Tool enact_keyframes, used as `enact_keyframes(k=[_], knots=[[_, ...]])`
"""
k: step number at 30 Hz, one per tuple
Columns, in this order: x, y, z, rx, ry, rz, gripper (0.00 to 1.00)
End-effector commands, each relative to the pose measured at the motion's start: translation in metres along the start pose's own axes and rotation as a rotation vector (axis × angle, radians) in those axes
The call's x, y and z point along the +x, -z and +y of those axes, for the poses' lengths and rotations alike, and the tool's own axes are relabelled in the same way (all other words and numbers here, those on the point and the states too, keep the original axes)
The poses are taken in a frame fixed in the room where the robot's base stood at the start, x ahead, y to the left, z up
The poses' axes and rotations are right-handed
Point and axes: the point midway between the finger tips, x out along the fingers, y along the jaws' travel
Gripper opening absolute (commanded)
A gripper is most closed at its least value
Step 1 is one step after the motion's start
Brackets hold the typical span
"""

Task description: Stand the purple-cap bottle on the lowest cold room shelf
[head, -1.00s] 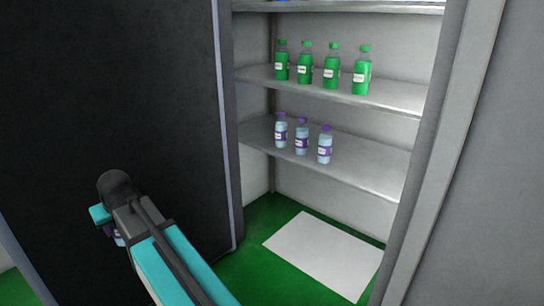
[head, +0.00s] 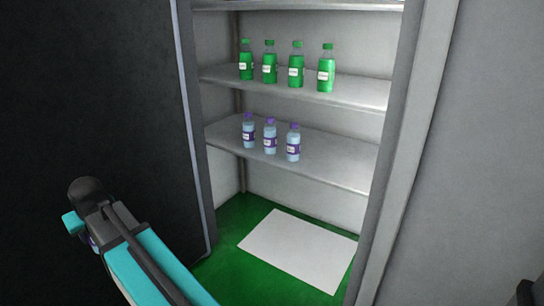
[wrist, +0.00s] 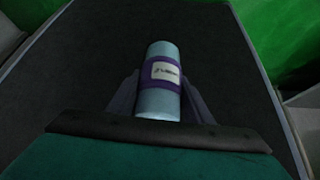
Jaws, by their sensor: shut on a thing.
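My gripper (wrist: 161,90) is shut on a bottle (wrist: 160,105) with a pale blue body and a purple label around its middle. Its cap does not show in the wrist view. In the head view my gripper (head: 80,232) is at the lower left, in front of the dark panel, and hides most of the bottle. The lowest cold room shelf (head: 325,171) is to the right and farther back. Three standing purple-cap bottles (head: 270,138) are in a row on its left part. The right part of that shelf is bare.
A higher shelf (head: 360,91) holds several green bottles (head: 297,68). A dark panel (head: 120,120) stands left of the opening, and a grey frame (head: 395,170) bounds it on the right. A white rectangle (head: 298,250) lies on the green floor (head: 215,262).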

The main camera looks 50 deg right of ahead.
Motion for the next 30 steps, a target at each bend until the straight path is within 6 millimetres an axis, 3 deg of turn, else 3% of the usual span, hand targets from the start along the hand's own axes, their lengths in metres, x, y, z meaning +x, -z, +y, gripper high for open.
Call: enact_keyframes(k=[5,14,23,30], knots=[[-0.010,0.005,0.061,0.111,-0.069,-0.008,0.12],[-0.025,-0.005,0.175,0.325,-0.199,-0.020,0.12],[-0.051,-0.030,0.283,0.535,-0.329,-0.026,0.12],[-0.080,-0.060,0.363,0.701,-0.431,-0.026,0.12]])
